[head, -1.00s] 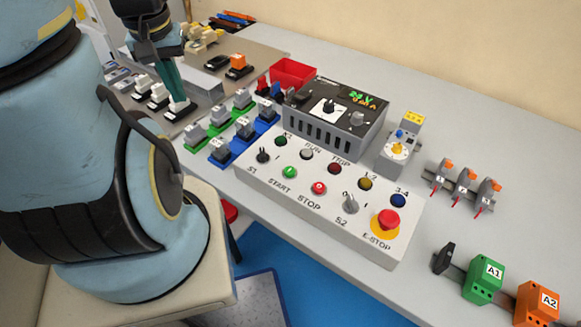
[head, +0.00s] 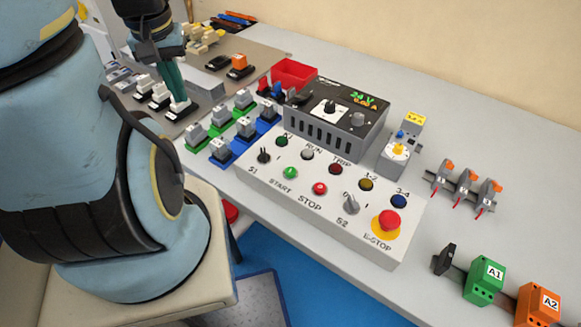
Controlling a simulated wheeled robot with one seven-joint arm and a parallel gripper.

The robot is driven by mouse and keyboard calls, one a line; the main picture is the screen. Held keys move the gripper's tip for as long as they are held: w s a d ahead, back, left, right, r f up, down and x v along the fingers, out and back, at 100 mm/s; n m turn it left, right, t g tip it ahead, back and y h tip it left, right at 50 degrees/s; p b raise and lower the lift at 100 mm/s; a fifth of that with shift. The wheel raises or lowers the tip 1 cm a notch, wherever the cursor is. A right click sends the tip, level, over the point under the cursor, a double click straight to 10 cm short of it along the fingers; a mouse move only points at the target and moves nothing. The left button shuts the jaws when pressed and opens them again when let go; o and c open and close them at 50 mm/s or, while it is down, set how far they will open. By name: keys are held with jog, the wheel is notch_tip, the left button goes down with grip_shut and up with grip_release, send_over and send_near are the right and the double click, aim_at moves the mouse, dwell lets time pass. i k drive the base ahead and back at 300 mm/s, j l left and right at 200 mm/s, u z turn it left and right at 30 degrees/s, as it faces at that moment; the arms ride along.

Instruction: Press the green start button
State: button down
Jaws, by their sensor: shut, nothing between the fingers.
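The green START button (head: 290,173) sits on the sloped front of a white control box (head: 275,203), left of the red STOP button (head: 319,188). It is in plain view and nothing touches it. My gripper (head: 180,108) is at the upper left, pointing down over the grey board by the white-topped switches, well apart from the control box. Its teal fingers are together with nothing between them. The fingertips are close to a white switch piece; I cannot tell whether they touch it.
A red mushroom E-STOP (head: 388,223) and a selector knob (head: 350,203) share the box. A power supply (head: 336,112) stands behind it. Rows of grey switches (head: 221,149) on green and blue bases lie between my gripper and the box. The table at right has free room.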

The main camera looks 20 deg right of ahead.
aim_at(289, 172)
jog(key=k+j+z, duration=0.2)
jog(key=j+z, duration=0.2)
jog(key=k+j+z, duration=0.35)
jog(key=i+j, duration=0.05)
jog(key=j, duration=0.05)
